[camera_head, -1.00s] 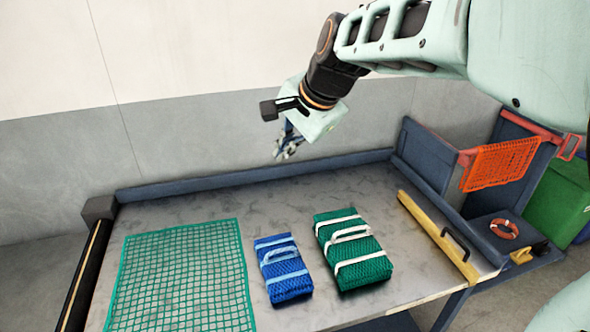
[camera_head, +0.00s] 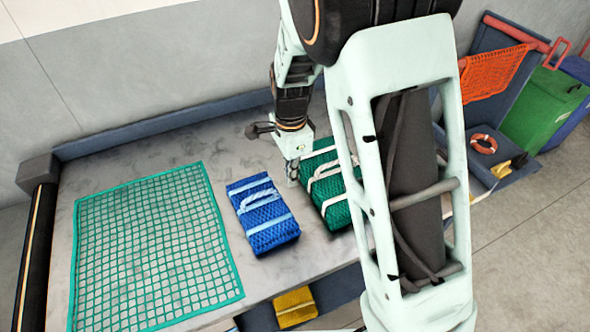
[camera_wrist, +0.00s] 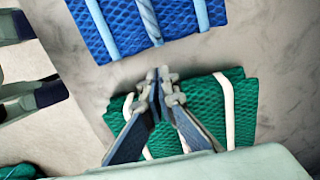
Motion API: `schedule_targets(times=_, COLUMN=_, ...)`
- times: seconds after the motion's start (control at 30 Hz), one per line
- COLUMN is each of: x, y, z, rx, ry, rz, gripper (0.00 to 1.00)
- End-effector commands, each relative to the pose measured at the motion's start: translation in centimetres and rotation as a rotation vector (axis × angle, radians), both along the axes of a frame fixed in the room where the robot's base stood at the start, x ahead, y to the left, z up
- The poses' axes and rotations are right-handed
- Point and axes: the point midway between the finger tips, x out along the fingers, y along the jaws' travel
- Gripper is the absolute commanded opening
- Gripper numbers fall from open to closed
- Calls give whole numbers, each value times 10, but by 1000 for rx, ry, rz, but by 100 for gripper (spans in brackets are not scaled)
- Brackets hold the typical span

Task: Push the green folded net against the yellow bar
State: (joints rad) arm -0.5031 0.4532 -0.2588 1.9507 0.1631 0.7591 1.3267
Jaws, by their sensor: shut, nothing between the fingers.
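The green folded net (camera_head: 336,215) with white straps lies on the grey table, partly hidden behind my arm in the head view. In the wrist view, the green folded net (camera_wrist: 241,103) is below the gripper. My gripper (camera_head: 292,180) is shut and empty, pointing down at the net's left side, by the gap to the blue net. In the wrist view, my gripper's fingertips (camera_wrist: 160,76) overlap the green net's edge; I cannot tell whether they touch it. The yellow bar is almost wholly hidden behind my arm.
A blue folded net (camera_head: 262,213) lies close left of the gripper, also in the wrist view (camera_wrist: 105,30). A flat green mesh (camera_head: 150,250) covers the table's left part. An orange net (camera_head: 492,72) and an orange ring (camera_head: 483,144) are at the right.

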Motion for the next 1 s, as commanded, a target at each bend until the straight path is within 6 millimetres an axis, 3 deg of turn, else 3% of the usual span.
schedule_targets(times=0.37, x=-1, y=-1, z=-80, rx=-2, ry=4, rz=1, gripper=0)
schedule_targets(times=0.63, x=14, y=-32, z=-75, rx=1, ry=-2, rz=0, gripper=0)
schedule_targets(times=1.0, x=16, y=-37, z=-76, rx=0, ry=-3, rz=2, gripper=0)
